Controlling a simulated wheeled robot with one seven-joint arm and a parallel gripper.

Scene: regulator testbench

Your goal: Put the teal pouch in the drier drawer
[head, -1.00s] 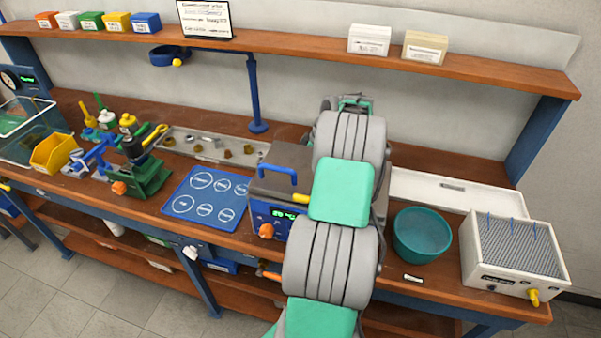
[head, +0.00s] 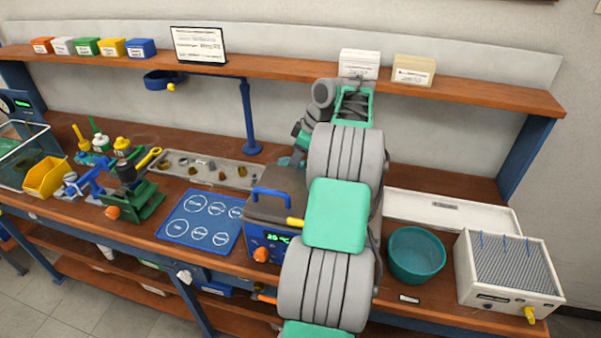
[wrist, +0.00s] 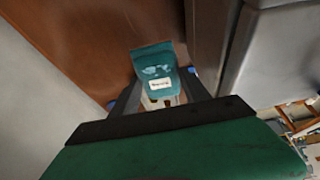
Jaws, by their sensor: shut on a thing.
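The teal pouch (wrist: 153,62), with a white label on its front, is between the fingers of my gripper (wrist: 152,88) in the wrist view. The gripper is shut on it. Brown wood lies behind the pouch; the height above it is hard to judge. In the head view my arm covers most of the gripper. A small teal patch (head: 287,162) shows left of the arm, behind the grey-lidded machine; I cannot tell whether it is the pouch. I cannot clearly make out a drier drawer in either view.
The grey-lidded machine (head: 277,206) with a blue handle stands left of my arm. Right of the arm are a teal bowl (head: 417,255), a white tray (head: 455,212) and a white ribbed-top unit (head: 508,272). A shelf (head: 290,71) with small boxes runs above.

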